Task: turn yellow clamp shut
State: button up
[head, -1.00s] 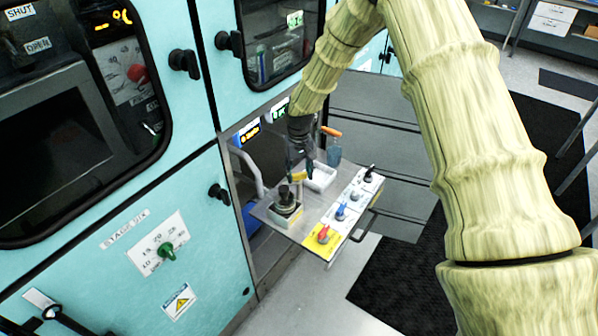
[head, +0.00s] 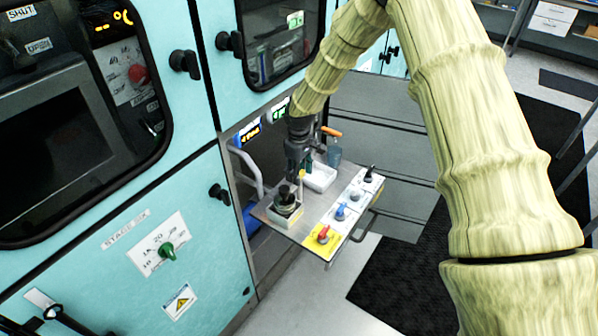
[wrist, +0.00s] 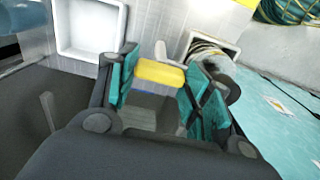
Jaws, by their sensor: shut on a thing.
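The yellow clamp (wrist: 160,74) sits between the teal-padded fingers of my gripper (wrist: 158,88) in the wrist view, and the fingers are shut on it. In the head view only a small yellow part of the clamp (head: 302,173) shows below my gripper (head: 299,168), over the shelf (head: 305,212). The clamp's base is mostly hidden by the fingers. A pale upright piece stands just beyond the clamp in the wrist view.
A white tray (head: 320,178) is close beside my gripper. A box with a dark-topped part (head: 287,205) stands nearer. Red (head: 323,234), blue (head: 341,211) and black (head: 369,172) knobs line the shelf's edge. Teal cabinet walls are at the left.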

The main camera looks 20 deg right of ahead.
jog(key=shift+d+r, duration=0.1)
dwell(0.4)
jog(key=o, duration=1)
notch_tip(320, 180, up, 12)
jog(key=shift+f, duration=0.1)
dwell(0.4)
